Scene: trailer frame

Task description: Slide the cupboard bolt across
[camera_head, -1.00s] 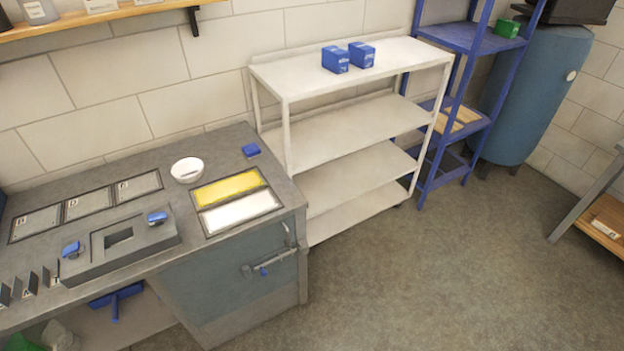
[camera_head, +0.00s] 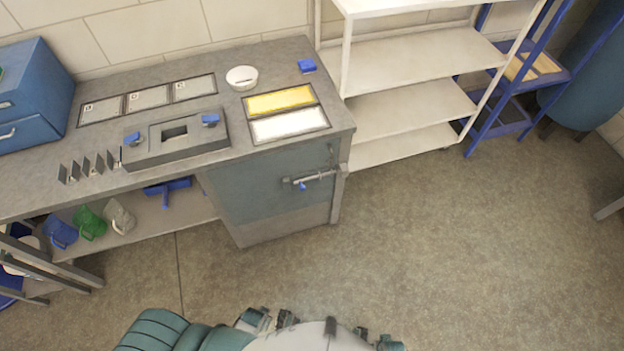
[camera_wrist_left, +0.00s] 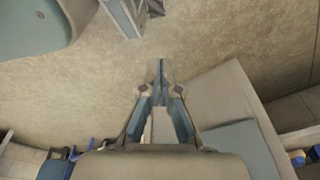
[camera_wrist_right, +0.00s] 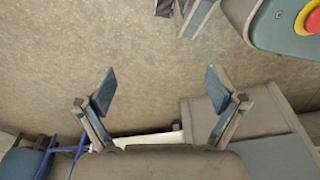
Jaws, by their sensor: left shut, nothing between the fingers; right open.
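The cupboard (camera_head: 265,205) is a grey-blue door under the right end of the workbench. Its metal bolt (camera_head: 318,177) lies roughly level across the door's upper right part, with a small blue knob (camera_head: 302,187) hanging below it. My left gripper (camera_wrist_left: 160,65) shows in the left wrist view with its fingertips together and nothing between them. My right gripper (camera_wrist_right: 160,85) shows in the right wrist view, spread wide and empty. Both are over the floor, away from the bolt. The bolt is not clearly visible in either wrist view.
The workbench (camera_head: 60,182) carries a white bowl (camera_head: 242,77), a yellow panel (camera_head: 280,99) and a grey fixture with blue knobs (camera_head: 172,142). Mugs (camera_head: 90,222) stand on its lower shelf. A white shelf rack (camera_head: 415,64) is right of the cupboard. The floor (camera_head: 440,240) before it is clear.

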